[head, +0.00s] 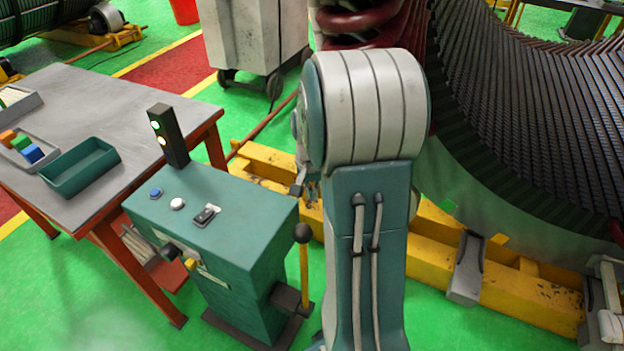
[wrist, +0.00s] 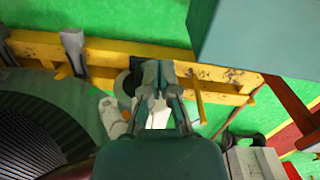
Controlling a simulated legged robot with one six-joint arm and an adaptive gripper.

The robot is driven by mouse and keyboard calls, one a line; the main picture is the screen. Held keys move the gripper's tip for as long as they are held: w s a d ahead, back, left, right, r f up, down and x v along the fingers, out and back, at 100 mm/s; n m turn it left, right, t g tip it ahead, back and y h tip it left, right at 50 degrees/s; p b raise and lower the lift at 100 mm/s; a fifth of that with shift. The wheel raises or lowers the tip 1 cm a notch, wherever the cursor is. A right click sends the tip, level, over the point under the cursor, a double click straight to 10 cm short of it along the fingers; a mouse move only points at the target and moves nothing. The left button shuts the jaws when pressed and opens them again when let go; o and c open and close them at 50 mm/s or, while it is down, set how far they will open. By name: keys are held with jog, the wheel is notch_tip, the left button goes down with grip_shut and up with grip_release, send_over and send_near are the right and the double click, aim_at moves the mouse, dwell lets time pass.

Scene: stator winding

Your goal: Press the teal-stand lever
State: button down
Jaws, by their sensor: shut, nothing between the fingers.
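The teal stand (head: 230,250) is a box on a dark base, left of my arm in the head view. Its lever (head: 304,275) is a yellow rod with a black ball knob (head: 303,232), standing nearly upright at the stand's right side. My gripper (wrist: 158,72) is shut and empty in the wrist view, its fingers together above the yellow beam and floor. A plain teal face of the stand (wrist: 262,42) shows at the top right there, apart from the fingers. In the head view my arm mostly hides the gripper, which is behind the lever knob.
A signal light (head: 168,135) with lit lamps rises from the stand's back left corner. A grey table (head: 110,105) with a teal tray (head: 80,167) stands to the left. The large stator (head: 530,120) and yellow beam (head: 540,290) fill the right.

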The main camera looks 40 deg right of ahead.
jog(key=s+a+f, duration=0.1)
jog(key=a, duration=0.1)
jog(key=s+a+f, duration=0.1)
jog(key=f, duration=0.1)
jog(key=shift+s+a+f, duration=0.1)
jog(key=shift+s+a, duration=0.1)
jog(key=shift+a, duration=0.15)
jog(key=shift+a, duration=0.15)
